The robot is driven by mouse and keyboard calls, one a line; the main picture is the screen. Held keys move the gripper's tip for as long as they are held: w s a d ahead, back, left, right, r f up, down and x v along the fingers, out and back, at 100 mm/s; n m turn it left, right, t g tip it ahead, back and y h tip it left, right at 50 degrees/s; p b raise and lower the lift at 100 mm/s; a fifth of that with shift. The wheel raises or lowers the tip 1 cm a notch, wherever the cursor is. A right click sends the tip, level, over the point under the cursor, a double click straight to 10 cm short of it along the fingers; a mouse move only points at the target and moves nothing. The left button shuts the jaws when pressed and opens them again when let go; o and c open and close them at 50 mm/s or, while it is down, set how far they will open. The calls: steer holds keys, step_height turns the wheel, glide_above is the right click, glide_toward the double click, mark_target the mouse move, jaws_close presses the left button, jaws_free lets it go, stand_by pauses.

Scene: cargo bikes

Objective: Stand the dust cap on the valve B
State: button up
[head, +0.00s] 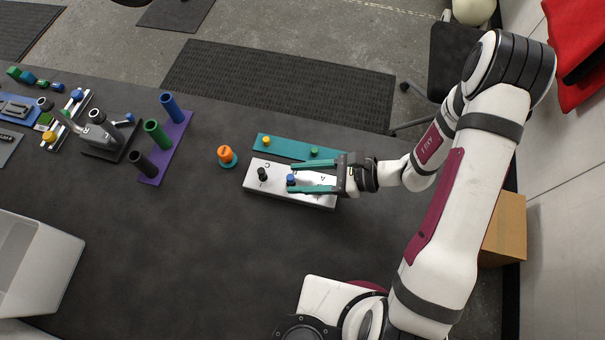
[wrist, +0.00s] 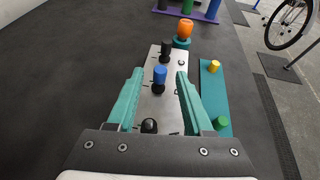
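A blue dust cap (head: 290,178) sits upright on the middle black valve of a silver block (head: 254,181); it also shows in the wrist view (wrist: 160,75). The valve (wrist: 159,88) shows just below the cap. Its own letter is not readable; a C shows by the left valve in the head view. My gripper (head: 291,177) is open. Its two teal fingers reach along either side of the cap, with a visible gap on each side in the wrist view. Nothing is held.
Other black valves stand at the block's far end (wrist: 166,48) and near end (wrist: 149,126). Beside the block lies a teal strip (head: 285,147) with a yellow and a green piece. An orange object (head: 226,153) stands off the block's left end. Bare table lies below the block.

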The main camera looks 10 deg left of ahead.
stand_by(0.4)
steer(key=v, duration=1.6)
steer(key=s+r+n+t+h, duration=0.1)
steer(key=s+r+n+h, duration=0.9)
steer(key=s, duration=0.4)
steer(key=shift+a+r+n+h, duration=0.3)
steer(key=shift+r+n+h, duration=0.1)
steer(key=shift+r+h, duration=0.4)
steer(key=shift+s, duration=0.1)
